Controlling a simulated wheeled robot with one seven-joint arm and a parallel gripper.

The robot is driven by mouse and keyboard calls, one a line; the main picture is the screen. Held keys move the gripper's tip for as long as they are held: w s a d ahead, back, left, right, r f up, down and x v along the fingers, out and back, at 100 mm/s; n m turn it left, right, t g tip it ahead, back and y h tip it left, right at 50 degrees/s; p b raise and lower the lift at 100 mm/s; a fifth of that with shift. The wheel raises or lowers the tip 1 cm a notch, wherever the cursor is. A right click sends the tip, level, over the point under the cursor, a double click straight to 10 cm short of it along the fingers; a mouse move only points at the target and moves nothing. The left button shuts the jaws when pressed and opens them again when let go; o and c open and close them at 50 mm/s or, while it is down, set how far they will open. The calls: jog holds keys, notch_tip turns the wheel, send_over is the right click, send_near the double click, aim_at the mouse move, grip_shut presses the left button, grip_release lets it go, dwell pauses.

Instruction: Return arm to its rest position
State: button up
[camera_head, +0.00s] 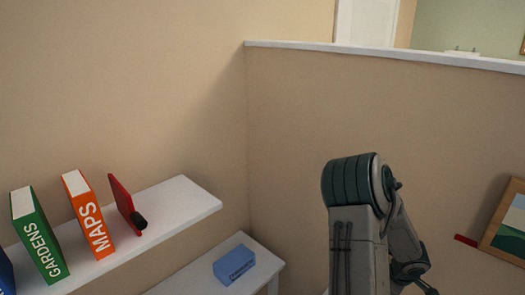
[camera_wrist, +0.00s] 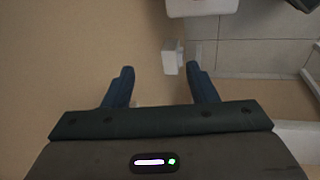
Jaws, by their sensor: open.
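My gripper (camera_wrist: 160,70) shows in the wrist view with its two dark blue fingers wide apart. Nothing is between the fingers, and it holds nothing. Beyond them, lower down and apart from them, is a small white block-like piece (camera_wrist: 172,58). In the head view my grey and dark green arm stands bent at the right of centre. Its lower part runs out of the bottom of the picture, and I cannot make out the gripper's fingers there.
A white wall shelf (camera_head: 180,205) at left holds a green book (camera_head: 40,235), an orange book (camera_head: 90,215) and a dark red bookend-like piece (camera_head: 125,205). A blue box (camera_head: 234,264) lies on a lower white surface (camera_head: 190,280). A framed picture (camera_head: 510,225) is at right.

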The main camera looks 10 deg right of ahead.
jog(key=w+a+r+m+t+h+b, duration=0.1)
jog(key=w+a+r+m+t+h, duration=0.2)
jog(key=r, duration=0.5)
jog(key=w+a+r+m+t+h+b, duration=0.1)
jog(key=a+r+m, duration=0.1)
jog(key=a+r, duration=0.45)
jog(key=s+a+r+m+g+y+b, duration=0.1)
jog(key=s+a+r+y, duration=0.1)
jog(key=s+a, duration=0.7)
jog(key=s+a+r+g+y+b, duration=0.1)
jog(key=s+a+r+g+y, duration=0.1)
jog(key=s+a, duration=0.7)
jog(key=a+r+y, duration=0.1)
jog(key=a+r, duration=0.1)
jog(key=a, duration=0.1)
jog(key=shift+a+r+m, duration=0.25)
jog(key=shift+m, duration=0.15)
jog(key=shift+d, duration=0.15)
